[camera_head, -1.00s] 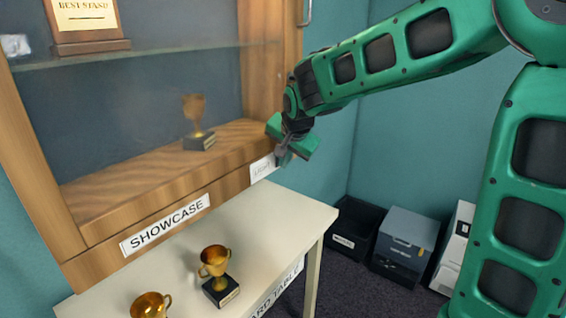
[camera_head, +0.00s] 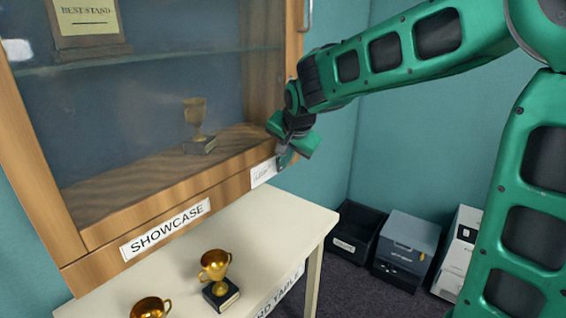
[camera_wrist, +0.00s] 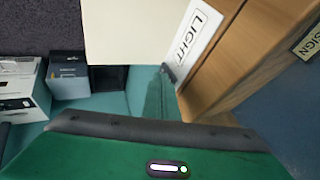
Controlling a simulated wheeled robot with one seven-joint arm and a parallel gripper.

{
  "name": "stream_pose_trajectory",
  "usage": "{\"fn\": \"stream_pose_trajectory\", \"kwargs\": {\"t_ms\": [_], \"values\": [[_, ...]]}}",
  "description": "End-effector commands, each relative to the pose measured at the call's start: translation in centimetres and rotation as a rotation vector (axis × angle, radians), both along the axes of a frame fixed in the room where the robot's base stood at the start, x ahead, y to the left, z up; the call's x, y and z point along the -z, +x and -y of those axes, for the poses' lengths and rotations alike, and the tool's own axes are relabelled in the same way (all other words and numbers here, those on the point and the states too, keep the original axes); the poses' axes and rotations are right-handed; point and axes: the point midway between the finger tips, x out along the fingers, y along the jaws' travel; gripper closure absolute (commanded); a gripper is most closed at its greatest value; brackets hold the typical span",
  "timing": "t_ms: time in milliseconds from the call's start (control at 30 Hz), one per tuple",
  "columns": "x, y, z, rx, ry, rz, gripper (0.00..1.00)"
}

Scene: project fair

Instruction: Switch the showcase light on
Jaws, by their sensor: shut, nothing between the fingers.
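The wooden showcase (camera_head: 165,222) has a glass front, and its inside looks dim. A white LIGHT label (camera_head: 263,173) sits at the right end of its lower front rail; it also shows in the wrist view (camera_wrist: 195,38). My gripper (camera_head: 287,158) is shut and empty, with its tip at the right end of this label. In the wrist view the dark tip (camera_wrist: 168,73) appears at the label's edge, but I cannot tell whether it touches. The light switch itself cannot be made out; the gripper may hide it.
A gold trophy (camera_head: 215,265) and another gold cup (camera_head: 150,307) stand on the award table (camera_head: 285,222) below. Inside the showcase are a trophy (camera_head: 197,115) and a plaque (camera_head: 90,20). A black bin (camera_head: 352,232) and boxes (camera_head: 405,245) stand on the floor at right.

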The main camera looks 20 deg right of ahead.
Motion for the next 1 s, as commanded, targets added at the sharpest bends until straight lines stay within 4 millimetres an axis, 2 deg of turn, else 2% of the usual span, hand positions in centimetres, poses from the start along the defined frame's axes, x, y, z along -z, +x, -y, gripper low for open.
{"fn": "stream_pose_trajectory", "kwargs": {"t_ms": [267, 400, 633, 800, 1000], "values": [[-0.5, -2.4, 2.3, 0.001, 0.0, -0.001, 1.0], [-3.3, -4.1, 2.0, -0.001, 0.0, 0.002, 1.0], [-6.6, -6.5, 1.6, -0.004, -0.001, -0.001, 1.0], [-8.1, -7.5, 1.5, -0.006, 0.0, -0.001, 1.0], [-8.5, -7.9, 1.5, -0.005, -0.001, -0.005, 1.0]]}}
